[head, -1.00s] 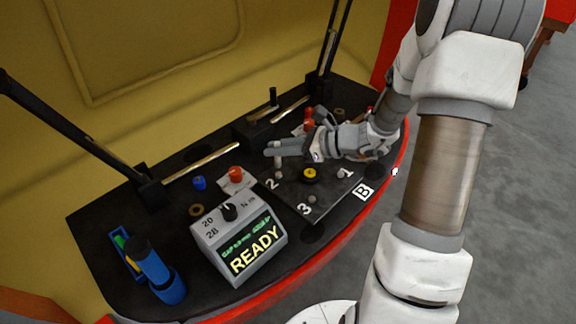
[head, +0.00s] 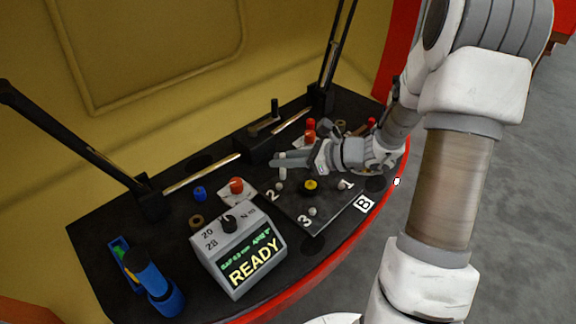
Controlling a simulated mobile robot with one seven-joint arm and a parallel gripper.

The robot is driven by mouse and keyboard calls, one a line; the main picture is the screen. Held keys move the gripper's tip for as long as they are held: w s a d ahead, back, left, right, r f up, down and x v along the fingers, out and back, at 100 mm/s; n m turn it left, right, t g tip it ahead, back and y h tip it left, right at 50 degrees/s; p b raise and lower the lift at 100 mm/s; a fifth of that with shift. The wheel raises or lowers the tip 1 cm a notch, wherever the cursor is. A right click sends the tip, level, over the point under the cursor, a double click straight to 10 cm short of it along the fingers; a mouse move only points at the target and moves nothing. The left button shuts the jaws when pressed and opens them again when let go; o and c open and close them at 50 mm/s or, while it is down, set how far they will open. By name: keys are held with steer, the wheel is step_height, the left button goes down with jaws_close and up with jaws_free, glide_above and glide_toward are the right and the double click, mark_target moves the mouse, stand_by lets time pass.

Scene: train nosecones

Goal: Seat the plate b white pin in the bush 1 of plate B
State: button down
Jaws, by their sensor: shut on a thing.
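Plate B (head: 325,207) is a dark plate on the black console, with white numbers 1, 2 and 3, a "B" label (head: 364,204) and a yellow-and-black knob (head: 310,185) in its middle. Bush 1 (head: 343,184) is a small grey fitting beside the number 1, at the plate's right. My gripper (head: 283,162) points left over the plate's far left side, near number 2. It is shut on the pale plate b white pin (head: 282,173), which hangs roughly upright below the fingertips. Whether its lower end touches anything cannot be told.
A grey box reading READY (head: 250,262) stands left of the plate, with a blue tool (head: 150,275) further left. A black block (head: 255,143) and rods edge the back.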

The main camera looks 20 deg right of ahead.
step_height(320, 180, up, 2)
steer(key=p, duration=0.5)
steer(key=shift+d+r, duration=0.1)
steer(key=shift+r, duration=0.1)
steer(key=r+p, duration=0.1)
steer(key=p, duration=0.3)
steer(key=shift+s, duration=0.2)
steer(key=s+r+p, duration=0.1)
steer(key=p, duration=0.5)
steer(key=shift+s+f+p, duration=0.1)
steer(key=shift+p, duration=0.25)
